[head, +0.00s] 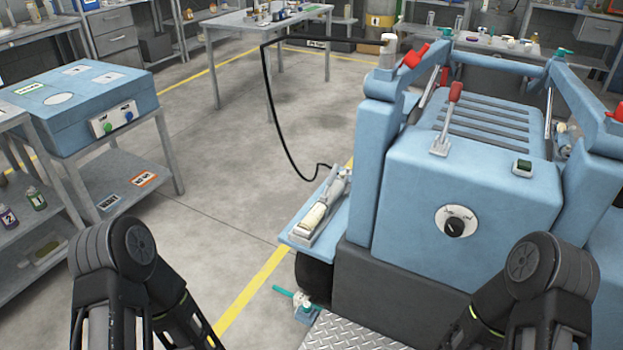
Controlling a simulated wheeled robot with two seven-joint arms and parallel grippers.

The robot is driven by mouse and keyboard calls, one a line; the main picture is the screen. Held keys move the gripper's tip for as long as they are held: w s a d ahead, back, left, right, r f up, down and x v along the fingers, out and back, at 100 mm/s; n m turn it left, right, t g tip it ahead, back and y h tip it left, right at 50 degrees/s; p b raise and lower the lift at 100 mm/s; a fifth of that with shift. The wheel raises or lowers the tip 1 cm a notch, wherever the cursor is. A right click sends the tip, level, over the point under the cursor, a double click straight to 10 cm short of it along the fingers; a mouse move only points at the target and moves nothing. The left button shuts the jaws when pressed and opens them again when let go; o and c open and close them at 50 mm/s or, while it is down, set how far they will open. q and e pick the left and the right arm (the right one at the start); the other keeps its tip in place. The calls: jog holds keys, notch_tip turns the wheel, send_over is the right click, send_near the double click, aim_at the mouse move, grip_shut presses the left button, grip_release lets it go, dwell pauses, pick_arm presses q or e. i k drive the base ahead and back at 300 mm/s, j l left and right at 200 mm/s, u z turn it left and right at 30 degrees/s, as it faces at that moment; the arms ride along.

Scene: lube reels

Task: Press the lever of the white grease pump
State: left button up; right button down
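A cream-white pump-like tool (322,208) lies along a blue side shelf (299,242) on the left of the blue machine. A black hose (272,105) runs from its far end up to a white cylinder on the machine's left post. A smaller white fitting (303,301) with a teal lever (284,291) sits low by the machine's front left corner. I cannot tell for certain which is the grease pump. My two arms show at the bottom left and bottom right, apart from both. Neither gripper's fingers show.
The blue machine (475,190) fills the right side, with a red-handled lever (455,92) and a black dial (455,227). A metal step plate (350,333) lies at its front. A blue control box (85,105) stands on a bench at left. The floor between is clear.

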aim_at(332, 177)
jog(key=i+j, duration=0.1)
jog(key=j, duration=0.35)
jog(key=i+j+z, duration=0.1)
jog(key=j, duration=0.35)
jog(key=i+j, duration=0.1)
jog(key=j, duration=0.85)
jog(key=i+j+z, duration=0.1)
jog(key=i+j, duration=0.2)
jog(key=i, duration=0.25)
jog(key=i+j+z, duration=0.15)
jog(key=i+j, duration=0.2)
jog(key=i, duration=0.5)
